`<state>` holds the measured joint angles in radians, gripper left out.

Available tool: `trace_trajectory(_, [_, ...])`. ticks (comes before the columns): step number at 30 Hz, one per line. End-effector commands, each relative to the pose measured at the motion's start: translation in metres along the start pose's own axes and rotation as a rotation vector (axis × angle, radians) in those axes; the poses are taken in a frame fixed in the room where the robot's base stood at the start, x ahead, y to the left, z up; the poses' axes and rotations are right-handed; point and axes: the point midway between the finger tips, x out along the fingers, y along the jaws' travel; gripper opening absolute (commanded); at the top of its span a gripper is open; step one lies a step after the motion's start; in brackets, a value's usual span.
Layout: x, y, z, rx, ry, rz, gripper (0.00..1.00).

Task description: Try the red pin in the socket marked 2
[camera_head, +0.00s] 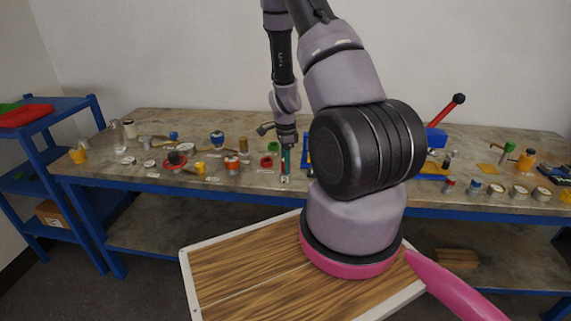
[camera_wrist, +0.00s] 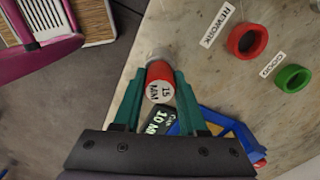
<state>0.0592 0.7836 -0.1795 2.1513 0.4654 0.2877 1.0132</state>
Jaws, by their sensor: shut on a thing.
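The red pin (camera_wrist: 160,73) is between the green fingers of my gripper (camera_wrist: 159,82) in the wrist view. Its round white end label faces the camera and seems to read 15 MM. A grey metal piece (camera_wrist: 157,53) shows just beyond the pin; I cannot tell if it is part of the pin or a separate socket. In the head view my gripper (camera_head: 287,162) points down over the front part of the bench, shut on the pin, which is mostly hidden by the fingers. I cannot make out a socket marked 2.
A red ring (camera_wrist: 248,41) by a REWORK label and a green ring (camera_wrist: 292,78) by a GOOD label lie beside the gripper. A blue frame (camera_wrist: 222,119) and a dark 10 M card (camera_wrist: 158,141) are close. Several small parts crowd the grey bench (camera_head: 130,187).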

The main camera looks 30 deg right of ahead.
Motion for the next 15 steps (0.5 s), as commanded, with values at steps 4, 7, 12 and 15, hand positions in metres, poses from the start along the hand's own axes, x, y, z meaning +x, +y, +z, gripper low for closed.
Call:
trace_trajectory(4, [-0.0001, -0.0001, 0.0000, 0.000, 0.000, 0.000, 0.00])
trace_trajectory(7, [-0.0003, -0.0001, 0.0000, 0.000, 0.000, 0.000, 0.00])
trace_trajectory(12, [-0.0051, -0.0004, 0.0004, -0.001, 0.000, -0.001, 0.00])
trace_trajectory(15, [-0.0093, -0.0006, 0.0004, -0.001, 0.000, -0.002, 0.00])
